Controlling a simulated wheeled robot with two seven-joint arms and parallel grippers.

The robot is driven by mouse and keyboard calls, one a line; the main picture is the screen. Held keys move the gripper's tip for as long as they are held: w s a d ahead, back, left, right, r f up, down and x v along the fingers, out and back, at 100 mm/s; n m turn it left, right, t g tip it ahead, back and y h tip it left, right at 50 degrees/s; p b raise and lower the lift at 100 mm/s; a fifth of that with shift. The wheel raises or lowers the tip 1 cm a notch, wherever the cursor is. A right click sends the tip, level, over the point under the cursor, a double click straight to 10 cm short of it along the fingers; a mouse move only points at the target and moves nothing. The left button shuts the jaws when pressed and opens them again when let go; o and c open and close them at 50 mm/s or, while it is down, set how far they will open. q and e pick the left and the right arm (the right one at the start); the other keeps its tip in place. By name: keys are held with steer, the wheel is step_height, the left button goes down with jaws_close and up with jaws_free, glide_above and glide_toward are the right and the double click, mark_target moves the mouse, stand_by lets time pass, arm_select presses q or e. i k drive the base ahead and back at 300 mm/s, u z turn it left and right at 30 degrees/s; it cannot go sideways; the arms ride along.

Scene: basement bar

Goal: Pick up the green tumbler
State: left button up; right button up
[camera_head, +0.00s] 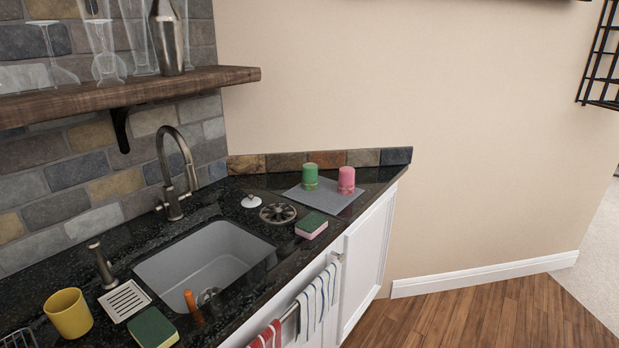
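The green tumbler (310,176) stands upright on a grey mat (331,200) at the far right end of the dark counter. A pink tumbler (346,180) of similar shape stands just to its right on the same mat, with a small gap between them. The green tumbler is fully visible and nothing touches it. Neither of my grippers shows in the head view.
A sink (203,262) with a tall faucet (174,175) lies left of the mat. A sponge (311,225) and a round dark strainer (278,213) sit before the mat. A yellow cup (68,313) stands front left. A wooden shelf (130,95) with glassware overhangs the left.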

mark_target(310, 182)
steer(key=z, duration=1.25)
steer(key=i, duration=3.3)
steer(key=u, duration=3.25)
